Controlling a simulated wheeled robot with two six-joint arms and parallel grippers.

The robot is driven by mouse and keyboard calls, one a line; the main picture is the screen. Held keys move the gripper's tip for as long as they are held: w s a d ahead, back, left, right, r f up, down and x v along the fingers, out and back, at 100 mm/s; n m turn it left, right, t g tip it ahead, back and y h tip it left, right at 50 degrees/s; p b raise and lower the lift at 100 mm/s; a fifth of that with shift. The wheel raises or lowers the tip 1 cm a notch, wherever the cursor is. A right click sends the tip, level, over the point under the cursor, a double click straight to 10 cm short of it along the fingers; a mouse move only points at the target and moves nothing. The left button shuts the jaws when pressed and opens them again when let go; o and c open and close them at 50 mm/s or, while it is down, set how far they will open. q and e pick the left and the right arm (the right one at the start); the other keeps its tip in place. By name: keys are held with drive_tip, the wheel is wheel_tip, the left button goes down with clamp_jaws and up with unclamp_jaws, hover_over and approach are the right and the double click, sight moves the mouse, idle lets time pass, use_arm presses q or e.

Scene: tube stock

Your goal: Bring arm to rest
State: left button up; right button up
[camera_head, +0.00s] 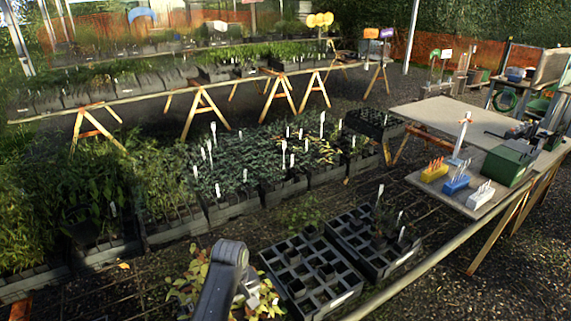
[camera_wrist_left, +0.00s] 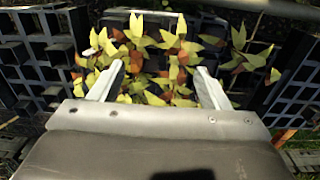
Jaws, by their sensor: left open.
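My left arm (camera_head: 226,270) rises into the bottom of the head view, in front of a yellow-leaved plant (camera_head: 190,285). In the left wrist view my left gripper (camera_wrist_left: 158,72) is open, its two pale fingers spread wide. Several small yellow-and-orange-leaved plants (camera_wrist_left: 165,45) show beyond and between the fingers. Nothing is seen clamped between them, and I cannot tell whether the fingertips touch leaves. My right gripper does not show in either view.
Black cell trays (camera_head: 310,272) lie on the ground right of my left arm. A table (camera_head: 430,115) at right bears a green box (camera_head: 507,163) and yellow, blue and white blocks holding tubes. Plant crates (camera_head: 235,210) fill the middle. Gravel lies open at lower right.

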use_arm(q)
drive_tip(key=s+a+f+m+t, duration=0.2)
drive_tip(key=s+a+f, duration=0.2)
drive_tip(key=s+a, duration=1)
drive_tip(key=s+a+r+m+t+y, duration=0.1)
drive_tip(key=s+a+r+m, duration=0.15)
drive_tip(key=s, duration=0.55)
drive_tip(key=s+a+r+m+t+y, duration=0.15)
drive_tip(key=s+r, duration=0.25)
drive_tip(key=s, duration=0.5)
wheel_tip(320, 180, down, 33)
drive_tip(key=a+g+h+b, duration=0.1)
drive_tip(key=a+g+b, duration=0.1)
drive_tip(key=b, duration=0.6)
drive_tip(key=s+f+b, duration=0.5)
drive_tip(key=s+f, duration=0.3)
drive_tip(key=f, duration=0.5)
drive_tip(key=s+f+g+b, duration=0.1)
drive_tip(key=s+f+b, duration=0.5)
drive_tip(key=f, duration=0.7)
drive_tip(key=shift+s+a+f+n, duration=0.25)
drive_tip(key=shift+s+a+n, duration=0.05)
drive_tip(key=shift+s, duration=0.75)
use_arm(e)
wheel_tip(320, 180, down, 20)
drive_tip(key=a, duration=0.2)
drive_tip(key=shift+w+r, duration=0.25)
